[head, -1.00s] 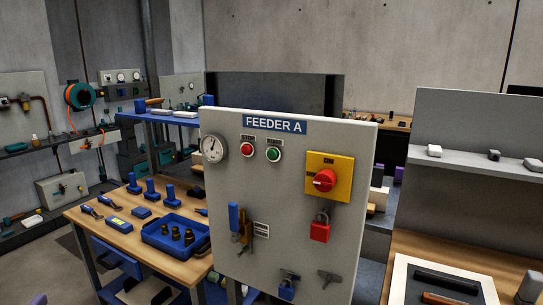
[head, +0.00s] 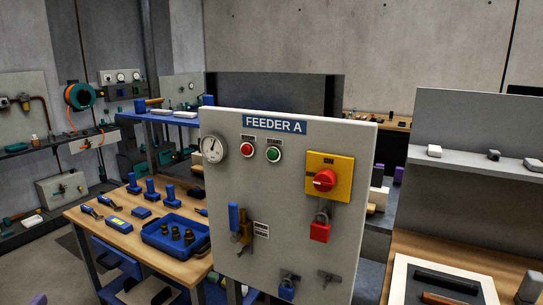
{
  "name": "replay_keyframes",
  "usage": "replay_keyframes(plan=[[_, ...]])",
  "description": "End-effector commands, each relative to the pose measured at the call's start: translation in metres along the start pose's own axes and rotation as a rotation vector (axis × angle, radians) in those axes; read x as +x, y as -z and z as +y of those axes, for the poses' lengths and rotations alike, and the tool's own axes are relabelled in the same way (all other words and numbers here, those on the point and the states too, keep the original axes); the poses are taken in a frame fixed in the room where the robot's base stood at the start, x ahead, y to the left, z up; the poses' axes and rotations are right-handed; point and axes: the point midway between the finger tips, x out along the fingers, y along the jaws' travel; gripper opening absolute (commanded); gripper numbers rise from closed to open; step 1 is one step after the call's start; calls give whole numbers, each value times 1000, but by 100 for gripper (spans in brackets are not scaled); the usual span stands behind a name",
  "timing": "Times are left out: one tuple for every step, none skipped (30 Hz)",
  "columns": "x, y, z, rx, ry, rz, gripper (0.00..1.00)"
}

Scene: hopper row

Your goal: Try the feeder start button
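A grey panel (head: 300,230) labelled FEEDER A (head: 274,125) stands upright in the middle of the head view. The green start button (head: 273,154) sits on its upper part, just right of the red stop button (head: 248,150). A red rotary switch (head: 325,181) on a yellow plate (head: 343,162) is further right. A red padlock (head: 320,231) hangs directly below the switch. A round gauge (head: 213,148) is at the panel's upper left. A blue-handled valve (head: 235,219) is at its lower left. My gripper is not in view.
A wooden table (head: 113,240) at left holds a blue tray (head: 164,241) with several brass parts, and blue tools. A blue padlock (head: 287,288) hangs low on the panel. At right, a wooden bench (head: 425,246) carries a white-framed tray (head: 399,275) beneath a grey shelf (head: 495,166).

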Motion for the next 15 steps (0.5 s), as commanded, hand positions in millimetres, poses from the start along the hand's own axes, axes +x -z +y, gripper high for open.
replay_keyframes(plan=[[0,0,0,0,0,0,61],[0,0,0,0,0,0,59],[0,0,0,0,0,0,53],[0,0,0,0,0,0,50],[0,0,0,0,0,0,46],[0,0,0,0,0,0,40],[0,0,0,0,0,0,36],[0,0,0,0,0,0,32],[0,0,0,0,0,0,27],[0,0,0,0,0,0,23],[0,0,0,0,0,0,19],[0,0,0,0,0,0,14],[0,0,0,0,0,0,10],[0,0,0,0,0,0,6],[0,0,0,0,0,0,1]])
